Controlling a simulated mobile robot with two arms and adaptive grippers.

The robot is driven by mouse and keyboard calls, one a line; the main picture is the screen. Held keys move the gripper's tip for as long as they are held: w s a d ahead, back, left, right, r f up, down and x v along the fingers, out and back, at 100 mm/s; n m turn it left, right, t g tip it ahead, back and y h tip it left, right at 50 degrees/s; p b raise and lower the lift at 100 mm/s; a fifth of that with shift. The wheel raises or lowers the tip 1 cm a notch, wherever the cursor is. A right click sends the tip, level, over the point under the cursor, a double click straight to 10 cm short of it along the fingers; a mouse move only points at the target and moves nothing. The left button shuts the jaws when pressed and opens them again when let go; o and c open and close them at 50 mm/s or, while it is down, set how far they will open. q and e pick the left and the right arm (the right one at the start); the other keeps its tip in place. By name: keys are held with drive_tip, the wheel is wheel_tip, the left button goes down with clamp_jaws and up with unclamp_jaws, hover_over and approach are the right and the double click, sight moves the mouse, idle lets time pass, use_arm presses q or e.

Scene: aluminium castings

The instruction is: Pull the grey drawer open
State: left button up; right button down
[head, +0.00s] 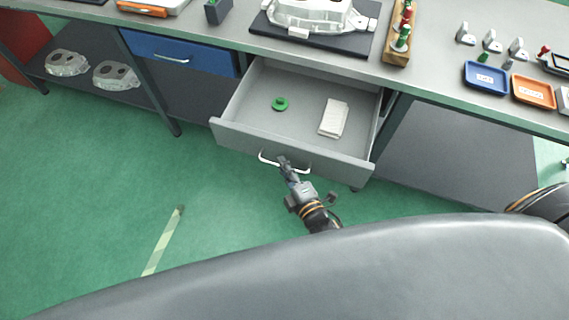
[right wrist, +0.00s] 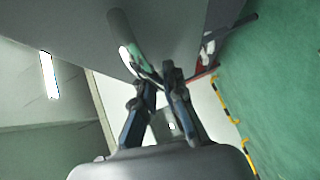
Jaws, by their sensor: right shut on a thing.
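The grey drawer (head: 290,146) is pulled well out from under the bench in the head view. Inside it lie a green round part (head: 281,104) and a white ribbed block (head: 334,118). Its pale bar handle (head: 267,160) is on the front panel. My right gripper (head: 284,162) is at the middle of the handle and shut on it. In the right wrist view the fingers (right wrist: 153,88) close around the bar handle (right wrist: 128,50), below the grey drawer front. My left gripper is not in view.
A closed blue drawer (head: 180,52) is left of the grey one. The bench top (head: 430,75) carries a casting on a dark mat, a wooden rack, and blue (head: 486,78) and orange (head: 533,92) trays. Green floor (head: 100,190) in front of the drawer is clear apart from a striped marking.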

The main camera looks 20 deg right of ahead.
drive_tip(key=c, duration=1.4)
unclamp_jaws()
drive_tip(key=v, duration=1.2)
drive_tip(key=shift+f, duration=0.15)
drive_tip(key=s+d+f+m+g+h, duration=0.1)
drive_tip(key=s+f+m+g, duration=0.35)
drive_tip(key=f, duration=0.85)
drive_tip(key=s+d+f+m+g+h, duration=0.15)
drive_tip(key=s+f+m+g, duration=0.3)
drive_tip(key=f, duration=0.85)
drive_tip(key=s+d+f+m+g, duration=0.3)
drive_tip(key=s+d+f, duration=0.1)
drive_tip(key=s, duration=0.3)
drive_tip(key=s+d+f+m+g, duration=0.3)
drive_tip(key=s+f, duration=0.3)
drive_tip(key=s, duration=0.2)
drive_tip(key=shift+d+m+h, duration=0.45)
drive_tip(key=shift+d+m, duration=0.15)
drive_tip(key=shift+m, duration=0.1)
